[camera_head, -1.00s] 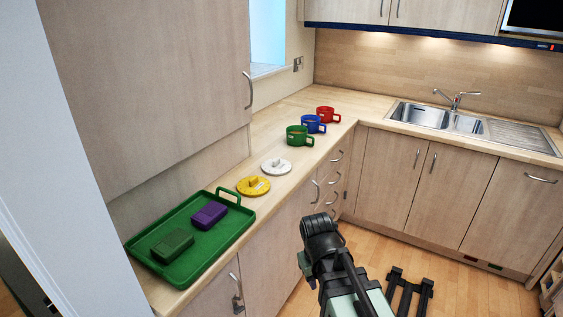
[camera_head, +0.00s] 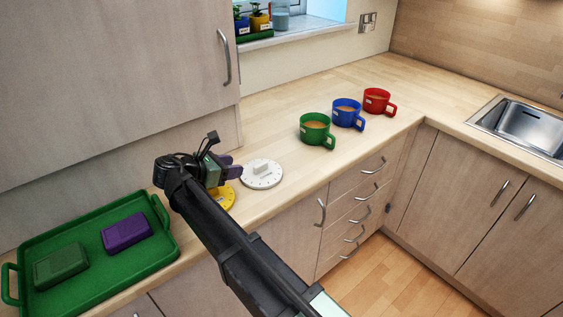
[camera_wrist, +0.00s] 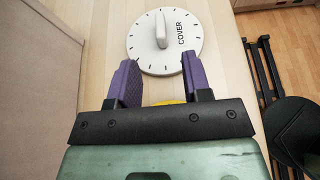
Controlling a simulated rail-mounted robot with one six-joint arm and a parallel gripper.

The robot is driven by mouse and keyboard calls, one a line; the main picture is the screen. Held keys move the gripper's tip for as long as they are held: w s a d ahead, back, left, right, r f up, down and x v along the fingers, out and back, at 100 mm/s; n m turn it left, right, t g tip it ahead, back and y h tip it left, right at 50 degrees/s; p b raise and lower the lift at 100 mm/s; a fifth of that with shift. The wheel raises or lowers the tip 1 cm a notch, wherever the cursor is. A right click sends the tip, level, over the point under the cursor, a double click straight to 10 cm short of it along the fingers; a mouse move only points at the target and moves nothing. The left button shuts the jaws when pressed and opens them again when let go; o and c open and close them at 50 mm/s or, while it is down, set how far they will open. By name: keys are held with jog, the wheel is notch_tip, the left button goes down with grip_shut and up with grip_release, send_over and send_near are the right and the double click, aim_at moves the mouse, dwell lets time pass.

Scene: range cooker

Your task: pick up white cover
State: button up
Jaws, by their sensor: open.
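The white cover (camera_head: 262,174) is a round disc with a raised grip bar, lying flat on the wooden counter. In the wrist view the white cover (camera_wrist: 152,52) shows the word COVER and lies just beyond the fingertips. My gripper (camera_head: 232,167) is over the counter at the cover's left, its purple fingers pointing toward it. In the wrist view my gripper (camera_wrist: 160,78) is open and empty, its two fingers apart. A yellow cover (camera_head: 220,198) lies beneath my gripper, partly hidden by it.
A green tray (camera_head: 160,262) with a green box (camera_head: 61,267) and a purple box (camera_head: 126,232) is at the left. Green (camera_head: 315,129), blue (camera_head: 346,112) and red (camera_head: 378,101) mugs stand to the right of the white cover. A wall and cabinet rise behind the counter.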

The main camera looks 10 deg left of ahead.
aim_at(260, 163)
jog(key=shift+f, duration=0.15)
jog(key=b+x, duration=0.2)
jog(key=x, duration=0.2)
jog(key=shift+w+d+f, duration=0.2)
jog(key=shift+w+d, duration=0.2)
jog(key=shift+w, duration=0.05)
jog(key=b+x, duration=0.2)
jog(key=x, duration=0.3)
jog(key=shift+w, duration=0.1)
grip_shut()
